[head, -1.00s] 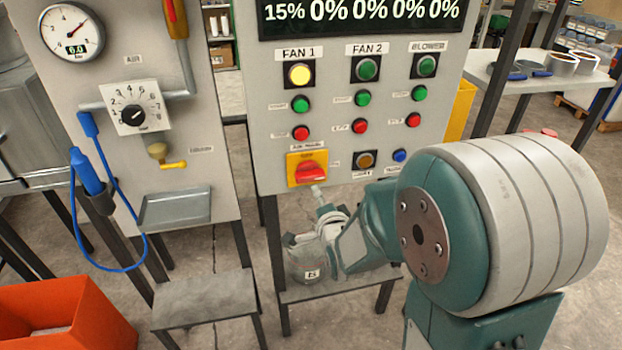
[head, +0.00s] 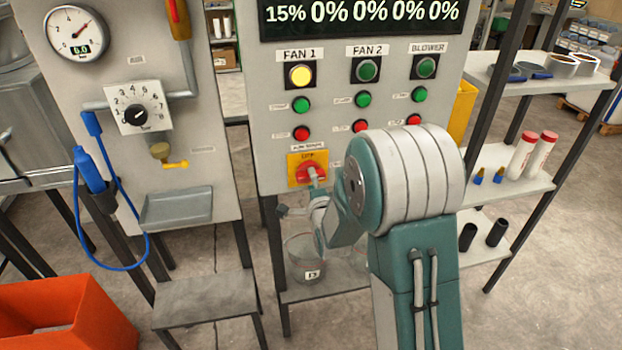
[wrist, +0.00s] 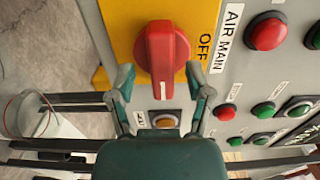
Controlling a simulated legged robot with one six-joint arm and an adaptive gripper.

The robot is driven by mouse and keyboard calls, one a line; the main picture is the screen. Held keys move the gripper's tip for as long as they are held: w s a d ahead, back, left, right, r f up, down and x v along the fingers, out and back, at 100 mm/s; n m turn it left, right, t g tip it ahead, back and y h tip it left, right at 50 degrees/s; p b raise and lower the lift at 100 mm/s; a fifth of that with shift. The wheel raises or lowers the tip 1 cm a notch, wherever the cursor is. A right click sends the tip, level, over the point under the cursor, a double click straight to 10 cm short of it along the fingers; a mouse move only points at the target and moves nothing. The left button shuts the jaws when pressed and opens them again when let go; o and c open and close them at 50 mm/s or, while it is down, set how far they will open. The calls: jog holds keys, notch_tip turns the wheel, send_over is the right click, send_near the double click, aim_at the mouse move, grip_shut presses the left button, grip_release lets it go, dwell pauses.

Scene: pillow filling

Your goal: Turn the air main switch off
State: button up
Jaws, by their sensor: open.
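The air main switch is a red rotary knob (head: 302,172) on a yellow plate (head: 293,180) at the lower left of the fan panel. The wrist view shows the knob (wrist: 165,40) close up, with OFF printed on the plate beside it and an AIR MAIN label. The knob's handle lies crosswise to the OFF mark, horizontal on the panel. My gripper (wrist: 159,76) is open, one finger on each side of the handle's near end. In the head view my gripper (head: 316,186) partly covers the knob.
Green and red buttons (head: 301,104) sit above the switch, and FAN 1's yellow lamp (head: 299,75) is lit. An amber button (wrist: 165,120) lies close to my fingers. A glass container (head: 303,262) stands on the shelf below. The air regulator panel (head: 185,130) stands to the left.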

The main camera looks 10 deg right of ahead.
jog(key=shift+w, duration=0.7)
grip_shut()
